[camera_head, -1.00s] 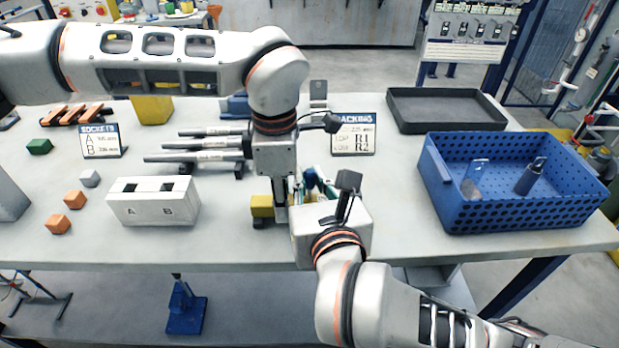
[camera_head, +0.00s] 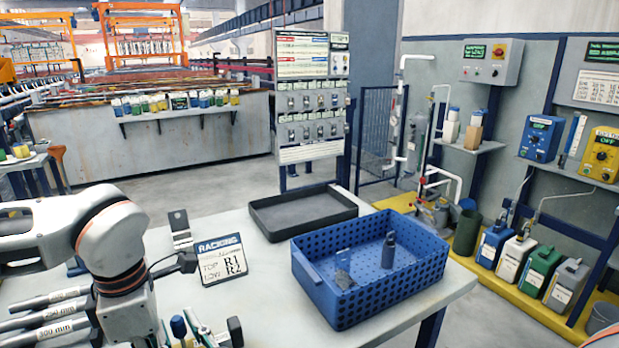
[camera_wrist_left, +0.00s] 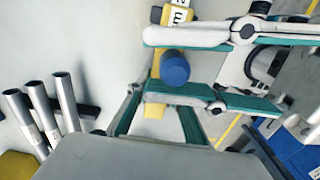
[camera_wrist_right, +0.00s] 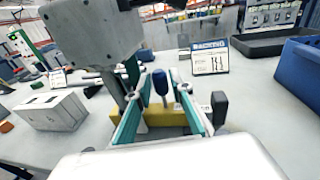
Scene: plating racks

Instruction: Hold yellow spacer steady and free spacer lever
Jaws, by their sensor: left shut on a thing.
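The yellow spacer (camera_wrist_right: 165,117) lies on the table between my grippers in the right wrist view. Part of it also shows in the left wrist view (camera_wrist_left: 154,111). Its lever has a blue rounded knob (camera_wrist_right: 160,80), which also shows in the left wrist view (camera_wrist_left: 174,68). My left gripper (camera_wrist_left: 158,100) is shut on the yellow spacer, its teal fingers on either side of it. My right gripper (camera_wrist_right: 158,95) is open, its fingers apart on either side of the blue knob. In the head view, the spacer is not clearly visible.
A blue perforated crate (camera_head: 375,300) stands at the table's right, with a black tray (camera_head: 300,222) behind it. A racking sign (camera_head: 221,262) stands behind the grippers. Metal tubes (camera_wrist_left: 40,108) lie beside my left gripper. A white block with slots (camera_wrist_right: 52,112) stands at left.

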